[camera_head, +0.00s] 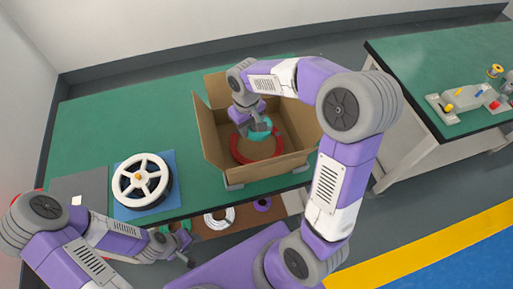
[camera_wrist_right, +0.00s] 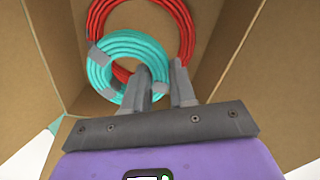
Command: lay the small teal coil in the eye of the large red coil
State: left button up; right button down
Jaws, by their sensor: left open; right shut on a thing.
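The small teal coil (camera_wrist_right: 98,68) is a ring with grey bands; it also shows in the head view (camera_head: 264,124). My right gripper (camera_wrist_right: 162,84), seen inside the box in the head view (camera_head: 258,131), is shut on the coil's rim. The large red coil (camera_wrist_right: 184,32) lies on the box floor, and its near arc shows in the head view (camera_head: 238,153). In the wrist view the teal coil overlaps the red coil's lower left part, off its centre. I cannot tell whether they touch. My left gripper (camera_head: 188,261) is open, low at the table's front, away from the coils.
The open cardboard box (camera_head: 208,133) has raised walls and flaps around the coils. A white spoked reel (camera_head: 127,188) stands on a blue mat to the left. White (camera_head: 219,222) and purple (camera_head: 262,205) coils lie below the table's front edge. The green table (camera_head: 95,125) is clear behind the reel.

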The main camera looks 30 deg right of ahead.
aim_at(247, 145)
jog(key=m, duration=0.1)
jog(key=w+m, duration=0.1)
jog(key=m, duration=0.1)
jog(key=shift+w+d+m, duration=0.15)
jog(key=shift+w+m, duration=0.05)
jog(key=shift+m, duration=0.1)
jog(key=m, duration=0.2)
jog(key=w+m, duration=0.1)
jog(key=m, duration=0.1)
jog(key=shift+d, duration=0.1)
notch_tip(247, 145, down, 10)
jog(key=b, duration=0.3)
jog(key=shift+w+b, duration=0.1)
jog(key=shift+b, duration=0.3)
jog(key=shift+f, duration=0.1)
jog(key=c, duration=0.9)
grip_release()
notch_tip(247, 145, up, 12)
jog(key=p, duration=0.4)
